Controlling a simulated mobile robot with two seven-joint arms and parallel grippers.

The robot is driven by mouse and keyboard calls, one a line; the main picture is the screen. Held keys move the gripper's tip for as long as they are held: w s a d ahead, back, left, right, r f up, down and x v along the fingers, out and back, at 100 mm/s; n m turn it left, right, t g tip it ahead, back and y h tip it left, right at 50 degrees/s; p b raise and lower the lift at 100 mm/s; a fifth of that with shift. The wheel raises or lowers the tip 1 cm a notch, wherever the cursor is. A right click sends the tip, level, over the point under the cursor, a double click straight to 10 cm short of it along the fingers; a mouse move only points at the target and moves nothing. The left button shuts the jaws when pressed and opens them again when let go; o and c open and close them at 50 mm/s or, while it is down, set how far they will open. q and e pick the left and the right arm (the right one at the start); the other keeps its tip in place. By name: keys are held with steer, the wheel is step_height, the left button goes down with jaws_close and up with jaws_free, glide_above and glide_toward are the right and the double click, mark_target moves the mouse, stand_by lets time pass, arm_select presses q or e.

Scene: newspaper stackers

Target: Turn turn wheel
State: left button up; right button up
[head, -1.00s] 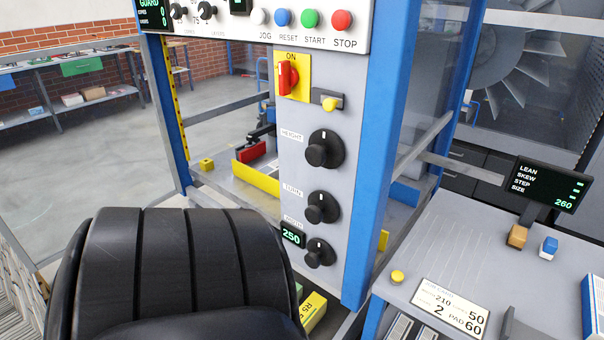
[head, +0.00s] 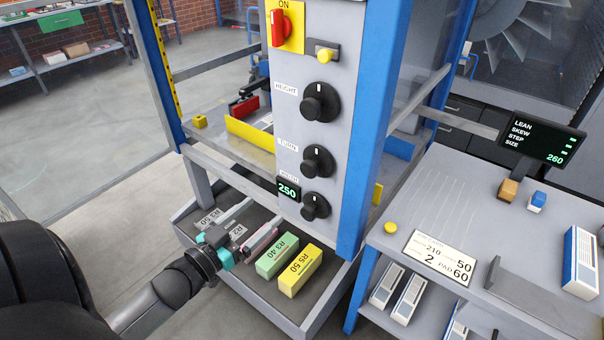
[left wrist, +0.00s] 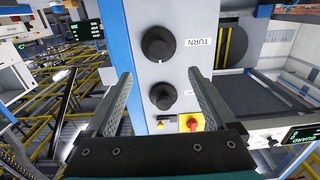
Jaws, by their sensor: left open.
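The turn wheel (head: 318,161) is a black knob with a white mark near its top, on the grey panel beside the label TURN. It is the middle of three similar knobs. In the left wrist view, which is upside down, the turn wheel (left wrist: 158,43) sits ahead of the fingers, above the height knob (left wrist: 163,96). My left gripper (head: 258,222) is open and empty, below and left of the turn wheel, apart from it. In the left wrist view its two fingers (left wrist: 160,76) are spread with the panel between them. My right gripper is not in view.
Below the panel is a tray (head: 325,318) with green and yellow blocks labelled R3 40 and R5 50. A blue post (head: 365,170) stands right of the knobs. A small display (head: 288,189) reads 250. A grey side table (head: 440,200) is at right.

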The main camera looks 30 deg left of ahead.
arm_select(q)
steer(key=b, duration=0.2)
glide_toward(307, 171)
steer(key=w, duration=0.8)
steer(key=shift+w+d+f, duration=0.1)
steer(key=shift+w+d, duration=0.1)
steer(key=shift+d, duration=0.1)
steer(key=c, duration=1.4)
